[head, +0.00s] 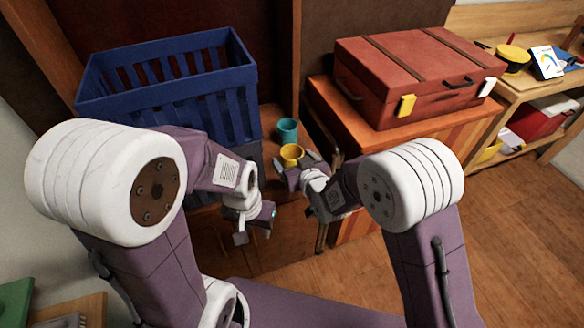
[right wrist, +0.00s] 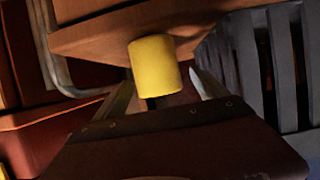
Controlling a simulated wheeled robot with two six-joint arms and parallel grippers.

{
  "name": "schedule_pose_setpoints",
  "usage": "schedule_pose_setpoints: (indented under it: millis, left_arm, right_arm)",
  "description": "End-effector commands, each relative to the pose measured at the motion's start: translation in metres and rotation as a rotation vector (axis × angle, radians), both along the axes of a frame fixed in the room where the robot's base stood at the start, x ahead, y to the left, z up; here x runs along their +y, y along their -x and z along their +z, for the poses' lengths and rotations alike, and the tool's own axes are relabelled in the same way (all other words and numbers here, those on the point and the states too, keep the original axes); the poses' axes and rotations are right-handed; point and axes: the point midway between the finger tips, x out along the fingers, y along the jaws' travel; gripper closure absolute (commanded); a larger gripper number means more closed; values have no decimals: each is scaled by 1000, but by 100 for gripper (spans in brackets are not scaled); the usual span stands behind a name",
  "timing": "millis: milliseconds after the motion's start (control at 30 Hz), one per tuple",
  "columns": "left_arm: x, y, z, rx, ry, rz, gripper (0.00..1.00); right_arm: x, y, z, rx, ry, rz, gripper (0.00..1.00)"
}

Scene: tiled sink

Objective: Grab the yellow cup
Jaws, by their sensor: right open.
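The yellow cup (head: 291,155) stands on a wooden surface, just in front of a teal cup (head: 287,130). My right gripper (head: 295,172) is at the near side of the yellow cup, with its fingers apart. In the right wrist view the yellow cup (right wrist: 155,66) shows between the two spread fingers (right wrist: 162,98), and I see no clear grip on it. Part of its lower side is hidden by the gripper in the head view. My left gripper (head: 254,234) is lower and to the left, away from the cups; its jaw opening is unclear.
A blue slatted crate (head: 170,80) stands left of the cups. A red suitcase (head: 415,70) lies on a wooden cabinet (head: 400,135) to the right. A shelf (head: 535,85) with small items is at far right. The floor (head: 500,230) at lower right is clear.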

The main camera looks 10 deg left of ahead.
Motion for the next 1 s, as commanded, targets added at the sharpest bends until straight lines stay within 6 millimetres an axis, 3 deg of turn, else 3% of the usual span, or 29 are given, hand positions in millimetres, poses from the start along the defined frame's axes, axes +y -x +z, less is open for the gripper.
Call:
schedule_pose_setpoints:
  millis: [167, 400, 667, 900, 1000]
  left_arm:
    - [0, 0, -3, 0, 0, 0, 64]
    - [0, 0, -10, 0, 0, 0, 64]
    - [0, 0, -10, 0, 0, 0, 64]
    - [0, 0, -10, 0, 0, 0, 64]
    - [0, 0, -10, 0, 0, 0, 64]
  right_arm:
    - [4, -7, -4, -1, 0, -1, 17]
    - [23, -39, -21, 0, 0, 0, 17]
    - [26, -43, -21, 0, 0, 0, 17]
    - [26, -43, -21, 0, 0, 0, 81]
    - [26, -43, -21, 0, 0, 0, 83]
